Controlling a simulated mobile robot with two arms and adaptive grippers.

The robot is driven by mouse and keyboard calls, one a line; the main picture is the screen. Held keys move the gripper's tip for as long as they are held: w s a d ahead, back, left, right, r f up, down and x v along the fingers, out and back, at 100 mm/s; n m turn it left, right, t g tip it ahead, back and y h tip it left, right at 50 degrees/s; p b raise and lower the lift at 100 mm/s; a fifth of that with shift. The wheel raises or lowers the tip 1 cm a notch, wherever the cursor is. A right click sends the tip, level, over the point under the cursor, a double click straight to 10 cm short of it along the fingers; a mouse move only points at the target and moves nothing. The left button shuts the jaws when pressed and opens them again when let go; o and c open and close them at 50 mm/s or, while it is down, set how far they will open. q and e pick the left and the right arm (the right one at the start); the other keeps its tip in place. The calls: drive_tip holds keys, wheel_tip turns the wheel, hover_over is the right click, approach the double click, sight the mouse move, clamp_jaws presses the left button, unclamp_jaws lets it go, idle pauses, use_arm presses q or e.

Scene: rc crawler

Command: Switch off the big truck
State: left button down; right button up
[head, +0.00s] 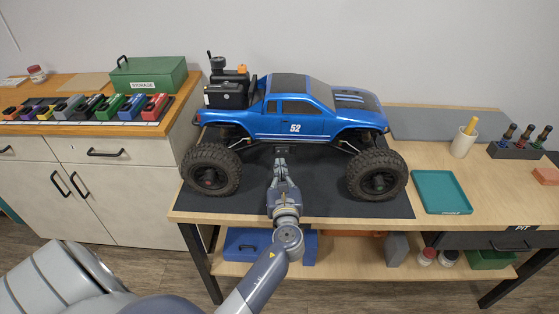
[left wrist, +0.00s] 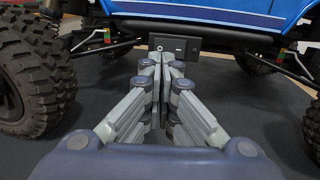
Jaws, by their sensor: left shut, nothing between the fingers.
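My right gripper is not in view.
The truck's large wheels (head: 211,170) (head: 377,175) stand on both sides of my left gripper. A teal tray (head: 441,192) lies right of the mat. A cabinet at left holds several coloured packs and a green storage box (head: 148,76).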

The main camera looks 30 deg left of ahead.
sight(282, 151)
use_arm(q)
drive_tip(key=x, duration=0.3)
drive_tip(key=shift+w+a, duration=0.2)
drive_tip(key=shift+w, duration=0.1)
